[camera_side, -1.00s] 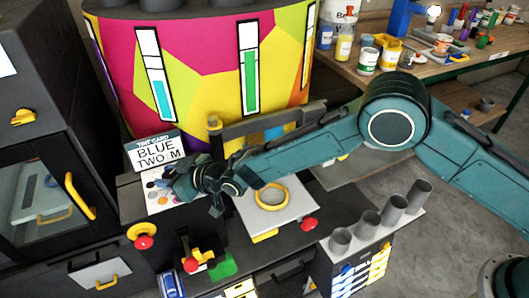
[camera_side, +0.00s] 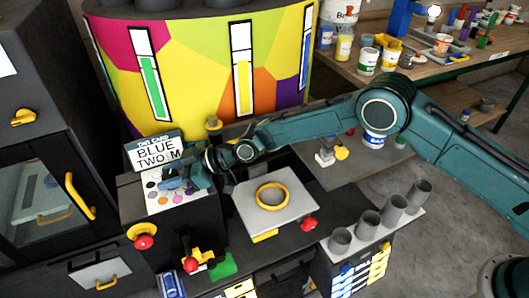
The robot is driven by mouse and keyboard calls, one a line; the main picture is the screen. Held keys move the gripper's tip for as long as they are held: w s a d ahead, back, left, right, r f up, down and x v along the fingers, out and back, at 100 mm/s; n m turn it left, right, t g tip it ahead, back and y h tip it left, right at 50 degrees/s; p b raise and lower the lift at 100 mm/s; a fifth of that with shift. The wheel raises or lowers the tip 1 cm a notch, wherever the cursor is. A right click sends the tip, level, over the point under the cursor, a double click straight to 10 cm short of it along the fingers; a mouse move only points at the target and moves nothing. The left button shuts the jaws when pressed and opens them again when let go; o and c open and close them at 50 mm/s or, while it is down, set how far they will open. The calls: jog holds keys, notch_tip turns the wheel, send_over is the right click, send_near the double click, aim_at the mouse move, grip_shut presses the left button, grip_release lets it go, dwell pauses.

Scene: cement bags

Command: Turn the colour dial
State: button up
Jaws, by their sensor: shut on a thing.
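The colour dial's white panel (camera_side: 158,206) carries several coloured dots and sits on a dark cabinet at the left. My gripper (camera_side: 170,184) is over this panel, shut on the dial, whose knob is mostly hidden behind the fingers. A card (camera_side: 154,153) reading "TINT CARD BLUE TWO M" stands upright just behind the panel. The large multicoloured drum (camera_side: 200,60) stands behind it, with a green-filled gauge (camera_side: 150,77) at the left, a yellow-filled gauge (camera_side: 242,80) in front and a blue-filled gauge (camera_side: 305,55) at the right.
A light plate (camera_side: 297,207) with a yellow ring (camera_side: 272,196) lies right of the panel. Grey tubes (camera_side: 368,222) stand at front right. A bench (camera_side: 440,66) with paint pots is at the back right.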

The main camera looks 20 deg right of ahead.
dwell(0.4)
jog(key=o, duration=1)
jog(key=shift+d+r, duration=0.1)
jog(key=shift+d, duration=0.05)
jog(key=shift+v, duration=6.75)
